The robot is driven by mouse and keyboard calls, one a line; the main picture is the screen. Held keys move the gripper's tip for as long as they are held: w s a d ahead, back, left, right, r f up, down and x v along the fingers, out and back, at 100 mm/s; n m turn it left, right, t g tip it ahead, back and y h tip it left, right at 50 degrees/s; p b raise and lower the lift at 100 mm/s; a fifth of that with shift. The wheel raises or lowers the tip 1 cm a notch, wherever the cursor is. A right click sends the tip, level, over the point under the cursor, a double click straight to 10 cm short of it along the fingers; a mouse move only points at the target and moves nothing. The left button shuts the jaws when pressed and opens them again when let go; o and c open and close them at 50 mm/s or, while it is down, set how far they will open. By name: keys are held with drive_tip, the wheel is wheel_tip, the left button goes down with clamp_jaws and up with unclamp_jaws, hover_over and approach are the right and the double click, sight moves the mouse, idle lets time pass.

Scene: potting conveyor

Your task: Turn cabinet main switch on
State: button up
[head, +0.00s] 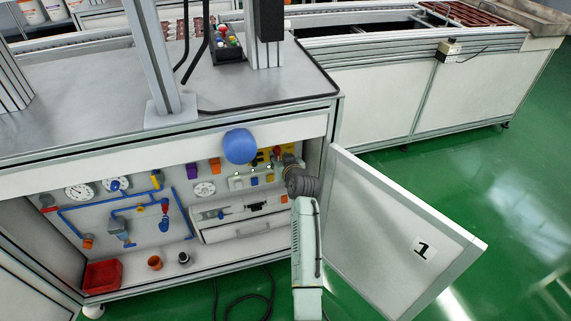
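The open cabinet (155,215) under the grey workbench holds gauges, blue pipes and switches on its back panel. A yellow and black switch panel (262,157) is at the upper right inside. It is partly hidden by my gripper, so I cannot make out the main switch or its position. My gripper (282,160) is at the right end of this panel, reaching in past the open door. It is too small and too covered by my wrist to show whether its fingers are open or shut, or touch anything.
The cabinet door (400,225), marked 1, stands open just right of my arm. A large blue ball shape (240,146) shows in front of the cabinet's upper edge. A red bin (102,276) sits on the cabinet floor. A black cable (250,296) lies below on the green floor.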

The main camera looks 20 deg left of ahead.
drive_tip(key=v, duration=1)
drive_tip(key=shift+d, duration=0.15)
